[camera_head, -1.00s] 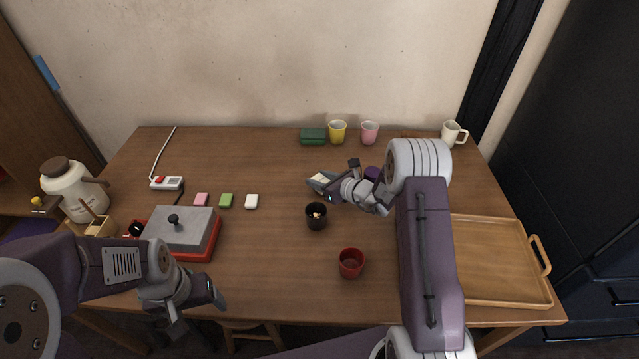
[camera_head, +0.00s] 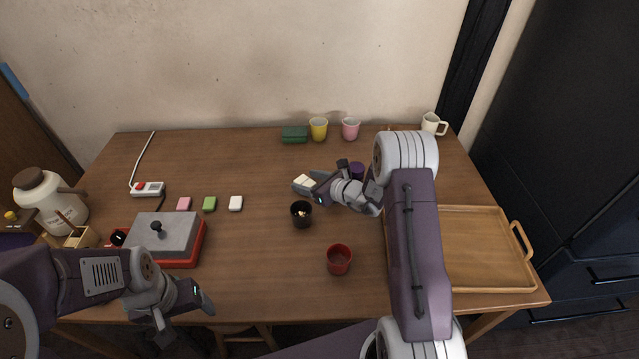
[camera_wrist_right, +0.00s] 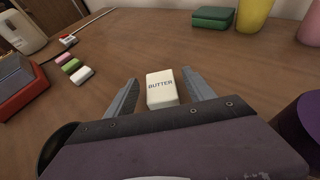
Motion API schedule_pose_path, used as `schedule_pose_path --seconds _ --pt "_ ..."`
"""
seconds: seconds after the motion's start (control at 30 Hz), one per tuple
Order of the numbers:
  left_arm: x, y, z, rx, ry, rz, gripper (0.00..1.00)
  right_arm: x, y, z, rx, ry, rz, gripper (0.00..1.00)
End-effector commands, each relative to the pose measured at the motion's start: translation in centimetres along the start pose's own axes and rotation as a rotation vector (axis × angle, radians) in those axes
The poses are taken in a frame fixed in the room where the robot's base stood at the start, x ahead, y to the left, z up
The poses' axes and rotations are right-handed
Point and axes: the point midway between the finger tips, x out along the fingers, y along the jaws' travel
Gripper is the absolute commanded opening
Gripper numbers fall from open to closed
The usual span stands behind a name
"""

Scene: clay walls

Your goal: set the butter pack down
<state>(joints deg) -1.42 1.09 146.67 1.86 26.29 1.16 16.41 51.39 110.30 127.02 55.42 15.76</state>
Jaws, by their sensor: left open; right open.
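The butter pack (camera_wrist_right: 161,88) is a small cream block lettered BUTTER. In the right wrist view it rests on the wooden table between the two spread fingers of my right gripper (camera_wrist_right: 158,90), with a gap on each side. In the head view the pack (camera_head: 303,181) shows at the tip of my right gripper (camera_head: 309,183), left of the purple cup. My right gripper is open. My left gripper (camera_head: 184,322) is open and empty near the front edge of the table, at the lower left.
A black cup (camera_head: 301,222) and a red cup (camera_head: 339,266) stand near my right arm. A purple cup (camera_head: 357,171) is beside it. A wooden tray (camera_head: 470,280) lies right.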

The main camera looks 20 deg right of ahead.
Motion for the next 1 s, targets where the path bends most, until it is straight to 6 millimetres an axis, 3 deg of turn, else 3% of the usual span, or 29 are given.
schedule_pose_path --seconds 0.2,0.4,0.57,1.0 --pt "-0.6 0.0 -0.1 0.000 0.000 0.000 0.76 -5.3 -0.2 0.1 0.003 0.000 -0.005 0.62" --pt "-0.9 0.0 -0.1 0.000 0.000 0.000 0.76 -8.8 -0.1 0.1 0.001 0.000 -0.003 0.62" --pt "-1.0 0.0 -0.1 0.000 0.000 0.000 0.76 -9.8 0.0 0.0 0.001 -0.002 0.000 0.62" --pt "-1.0 0.0 -0.1 0.000 0.000 0.000 0.76 -9.8 0.0 0.1 0.000 -0.001 0.000 0.62"
